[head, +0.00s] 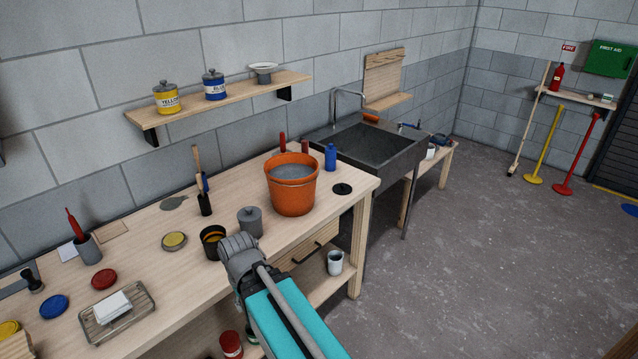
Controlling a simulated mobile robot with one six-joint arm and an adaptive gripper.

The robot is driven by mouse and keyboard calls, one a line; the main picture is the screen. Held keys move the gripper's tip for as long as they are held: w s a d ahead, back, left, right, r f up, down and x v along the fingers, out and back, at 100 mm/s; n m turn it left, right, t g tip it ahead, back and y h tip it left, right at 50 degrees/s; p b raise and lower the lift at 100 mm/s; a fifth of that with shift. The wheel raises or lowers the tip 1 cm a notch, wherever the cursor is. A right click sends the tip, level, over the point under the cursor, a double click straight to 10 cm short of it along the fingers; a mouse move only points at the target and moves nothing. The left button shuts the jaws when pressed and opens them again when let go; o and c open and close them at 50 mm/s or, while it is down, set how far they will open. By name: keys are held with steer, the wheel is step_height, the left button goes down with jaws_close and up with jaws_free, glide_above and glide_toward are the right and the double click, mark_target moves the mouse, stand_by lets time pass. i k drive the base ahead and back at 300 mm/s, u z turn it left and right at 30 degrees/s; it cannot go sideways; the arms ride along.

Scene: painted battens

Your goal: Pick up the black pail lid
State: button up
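A small black lid (342,189) with a knob lies flat on the workbench (150,255), near its right end, just right of the orange bucket (291,190). A small black pail (212,242) with an orange-yellow inside stands open at the bench's front edge. The grey end of my arm, with my gripper (238,258), is in front of the bench, close to the black pail and well left of the lid. No fingers can be made out, so I cannot tell whether the gripper is open or shut. Nothing covers the lid.
A blue bottle (330,157) stands behind the lid. A dark sink (370,143) adjoins the bench at the back right. Open floor (470,260) lies to the right.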

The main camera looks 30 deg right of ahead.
mark_target(341, 189)
steer(key=z, duration=0.05)
steer(key=i, duration=0.75)
steer(key=z, duration=0.75)
steer(key=i, duration=0.75)
steer(key=z, duration=0.5)
steer(key=k, duration=0.95)
steer(key=z, duration=0.15)
steer(key=i, duration=0.55)
steer(key=z, duration=0.05)
